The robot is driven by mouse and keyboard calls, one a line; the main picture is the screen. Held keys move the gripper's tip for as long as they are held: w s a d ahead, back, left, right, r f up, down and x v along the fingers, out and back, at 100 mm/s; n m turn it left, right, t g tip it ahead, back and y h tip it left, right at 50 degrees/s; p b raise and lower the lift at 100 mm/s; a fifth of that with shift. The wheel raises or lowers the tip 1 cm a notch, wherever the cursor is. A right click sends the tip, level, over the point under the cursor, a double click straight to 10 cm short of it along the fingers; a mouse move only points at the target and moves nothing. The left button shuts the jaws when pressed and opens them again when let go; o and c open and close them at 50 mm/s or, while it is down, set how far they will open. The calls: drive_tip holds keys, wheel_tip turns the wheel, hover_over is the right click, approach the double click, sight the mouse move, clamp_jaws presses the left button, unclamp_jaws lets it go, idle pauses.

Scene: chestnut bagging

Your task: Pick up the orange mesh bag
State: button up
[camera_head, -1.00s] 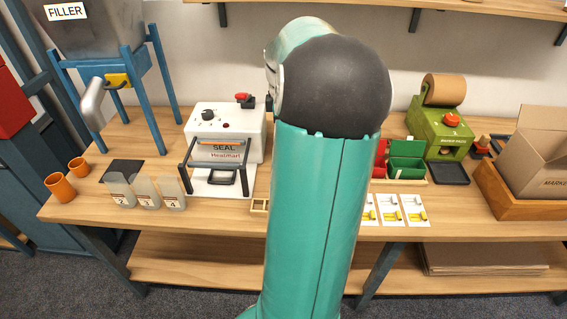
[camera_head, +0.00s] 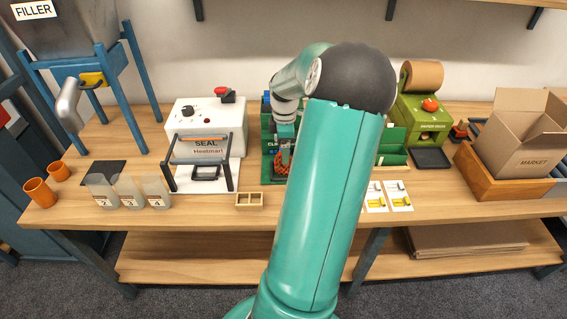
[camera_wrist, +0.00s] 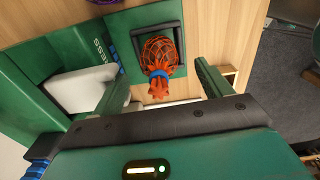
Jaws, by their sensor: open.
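The orange mesh bag (camera_wrist: 158,55) sits on a dark green plate with a dark square frame in the wrist view. Its gathered neck has a blue band (camera_wrist: 158,74) and points toward my gripper. In the head view the bag (camera_head: 282,163) is partly hidden by my arm, on a green machine (camera_head: 267,130). My gripper (camera_wrist: 158,88) is open in the wrist view, with one green finger on each side of the bag's neck. The fingers look apart from the bag. I cannot tell its exact height above the bag. In the head view my gripper is just above the bag.
A white sealing machine (camera_head: 207,135) stands left of the green machine. A small wooden tray (camera_head: 249,207) lies near the front edge. Clear pouches (camera_head: 130,190) and orange cups (camera_head: 40,192) stand at left. A cardboard box (camera_head: 520,150) is at right.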

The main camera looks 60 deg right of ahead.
wheel_tip(320, 180, down, 4)
drive_tip(key=shift+w+r, duration=0.15)
drive_tip(key=shift+r, duration=0.05)
drive_tip(key=shift+c, duration=0.4)
drive_tip(key=c, duration=1.1)
drive_tip(key=shift+o, duration=0.2)
drive_tip(key=shift+r, duration=0.2)
